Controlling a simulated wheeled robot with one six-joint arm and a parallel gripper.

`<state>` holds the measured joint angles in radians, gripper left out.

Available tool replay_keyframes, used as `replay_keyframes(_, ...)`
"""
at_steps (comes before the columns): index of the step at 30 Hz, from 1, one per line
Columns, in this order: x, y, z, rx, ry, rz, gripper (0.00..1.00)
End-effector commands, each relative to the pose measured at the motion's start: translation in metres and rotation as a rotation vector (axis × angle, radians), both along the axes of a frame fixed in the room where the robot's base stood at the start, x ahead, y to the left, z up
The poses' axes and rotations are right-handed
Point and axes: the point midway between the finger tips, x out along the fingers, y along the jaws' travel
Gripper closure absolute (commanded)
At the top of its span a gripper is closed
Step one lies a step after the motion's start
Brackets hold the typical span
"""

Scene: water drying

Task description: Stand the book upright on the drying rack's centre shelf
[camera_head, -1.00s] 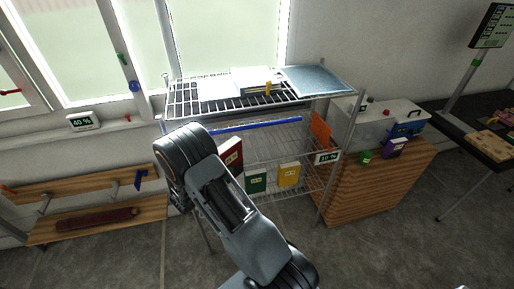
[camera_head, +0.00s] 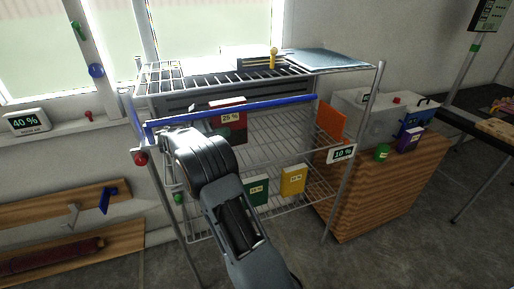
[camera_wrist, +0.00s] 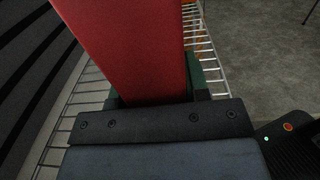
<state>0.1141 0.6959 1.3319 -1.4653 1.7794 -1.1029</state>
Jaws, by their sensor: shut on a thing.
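The red book (camera_head: 237,134), labelled 25 %, is held by my gripper at the drying rack's upper left part, under the top shelf. The blue rail (camera_head: 270,107) crosses in front of it in the head view. In the wrist view the book (camera_wrist: 125,40) fills the upper middle, and my gripper (camera_wrist: 155,98) is shut on it. My arm hides most of the gripper in the head view. The wire shelf (camera_head: 290,211) of the drying rack, below the book, bears a green book (camera_head: 257,190) and a yellow book (camera_head: 293,180), both upright.
An orange panel (camera_head: 331,121) is at the rack's right. A wooden cabinet (camera_head: 372,190) stands to the right.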

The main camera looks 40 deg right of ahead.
Motion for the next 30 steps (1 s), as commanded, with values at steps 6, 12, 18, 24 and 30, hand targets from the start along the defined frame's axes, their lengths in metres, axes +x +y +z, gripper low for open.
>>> replay_keyframes(6, -0.008, -0.013, 0.001, -0.002, -0.002, -0.037, 0.93)
replay_keyframes(12, -0.029, -0.059, 0.001, -0.002, -0.002, -0.046, 0.93)
replay_keyframes(18, -0.049, -0.109, 0.001, -0.003, -0.002, -0.045, 0.93)
replay_keyframes(24, -0.062, -0.143, 0.002, -0.003, -0.002, -0.041, 0.93)
replay_keyframes(30, -0.067, -0.157, 0.002, -0.003, -0.001, -0.038, 0.93)
